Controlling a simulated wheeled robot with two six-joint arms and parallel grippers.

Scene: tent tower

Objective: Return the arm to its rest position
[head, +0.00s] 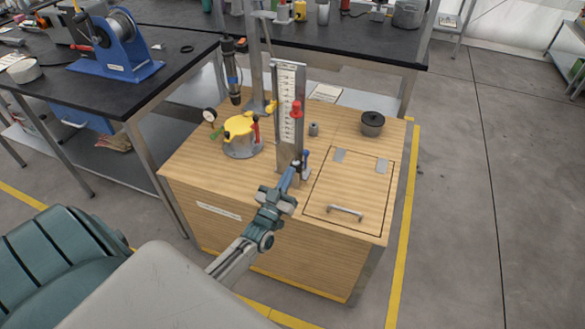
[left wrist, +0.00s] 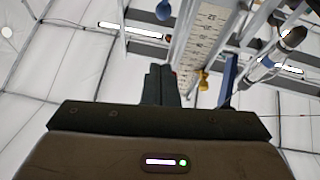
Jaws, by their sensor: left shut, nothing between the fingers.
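My left gripper (head: 291,176) reaches over the front edge of the wooden cabinet (head: 240,228) in the head view, close in front of the tall scale column (head: 290,100). Its fingers (left wrist: 160,86) are shut with nothing between them in the left wrist view. The scale column (left wrist: 200,40) rises just beyond the fingers there, with a blue part (left wrist: 229,78) to its right. Whether the gripper touches the column's base cannot be told. My right gripper is not in view.
On the cabinet top stand a yellow-topped pot (head: 241,138), a dark round weight (head: 372,123) and a small grey cylinder (head: 313,129). A hatch with a handle (head: 345,212) lies at right. A black-topped bench (head: 180,47) is at left. Open floor (head: 480,200) lies to the right.

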